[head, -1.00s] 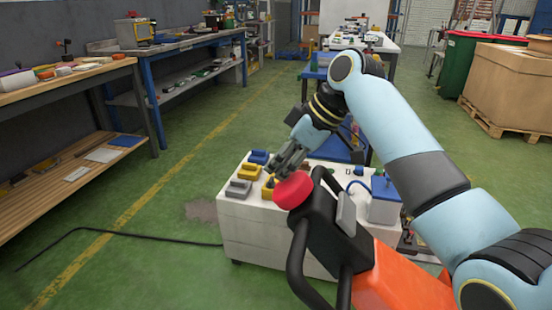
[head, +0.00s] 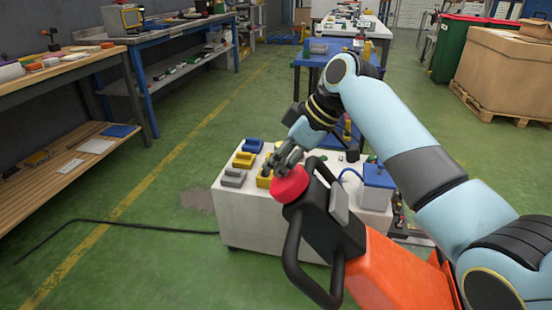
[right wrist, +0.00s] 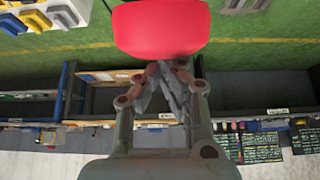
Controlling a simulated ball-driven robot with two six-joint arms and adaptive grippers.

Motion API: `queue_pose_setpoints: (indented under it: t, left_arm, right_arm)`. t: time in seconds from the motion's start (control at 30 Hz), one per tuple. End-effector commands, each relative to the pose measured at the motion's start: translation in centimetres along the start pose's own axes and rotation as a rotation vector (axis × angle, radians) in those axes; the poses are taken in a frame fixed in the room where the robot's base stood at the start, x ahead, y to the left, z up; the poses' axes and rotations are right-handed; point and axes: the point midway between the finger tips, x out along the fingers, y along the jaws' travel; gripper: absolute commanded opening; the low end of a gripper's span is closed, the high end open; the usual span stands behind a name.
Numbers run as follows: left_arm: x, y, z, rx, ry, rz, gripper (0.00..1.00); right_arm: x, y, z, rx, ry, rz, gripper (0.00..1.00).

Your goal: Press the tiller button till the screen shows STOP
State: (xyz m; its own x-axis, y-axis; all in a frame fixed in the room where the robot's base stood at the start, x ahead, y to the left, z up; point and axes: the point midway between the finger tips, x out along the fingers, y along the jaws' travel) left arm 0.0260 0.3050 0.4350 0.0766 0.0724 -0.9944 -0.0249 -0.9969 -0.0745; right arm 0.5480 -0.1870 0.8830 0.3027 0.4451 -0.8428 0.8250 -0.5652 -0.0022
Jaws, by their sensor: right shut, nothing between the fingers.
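The red round tiller button (head: 291,185) sits at the end of the black tiller head (head: 325,222), which has a black loop handle and an orange body (head: 395,275). My right gripper (head: 282,162) is shut and empty, its fingertips right at the button's far side in the head view. In the right wrist view the red button (right wrist: 160,28) fills the top middle, just beyond the closed fingertips (right wrist: 165,68). I cannot tell whether they touch it. A grey panel (head: 339,206) is on the tiller head; no screen text is readable. My left gripper is not in view.
A white cart (head: 250,215) with yellow, grey and blue parts stands right behind the tiller. A blue box (head: 377,185) is on its right end. A workbench (head: 60,68) is at the left.

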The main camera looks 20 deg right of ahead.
Motion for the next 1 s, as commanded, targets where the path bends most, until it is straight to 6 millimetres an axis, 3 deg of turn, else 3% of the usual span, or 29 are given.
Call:
queue_pose_setpoints:
  t: [0.13,0.5,0.7,1.0]
  left_arm:
    - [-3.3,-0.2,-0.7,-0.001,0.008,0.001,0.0]
    - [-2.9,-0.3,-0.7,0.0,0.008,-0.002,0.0]
    - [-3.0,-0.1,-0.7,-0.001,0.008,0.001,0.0]
    - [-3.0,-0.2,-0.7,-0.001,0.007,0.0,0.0]
  right_arm:
    - [-2.5,0.4,-2.6,0.003,0.01,0.01,0.0]
    - [-9.9,0.4,-2.0,0.001,0.012,0.014,0.0]
    - [-11.5,0.3,-2.1,0.002,0.014,0.012,0.0]
    - [-11.7,0.3,-2.1,0.001,0.016,0.011,0.0]
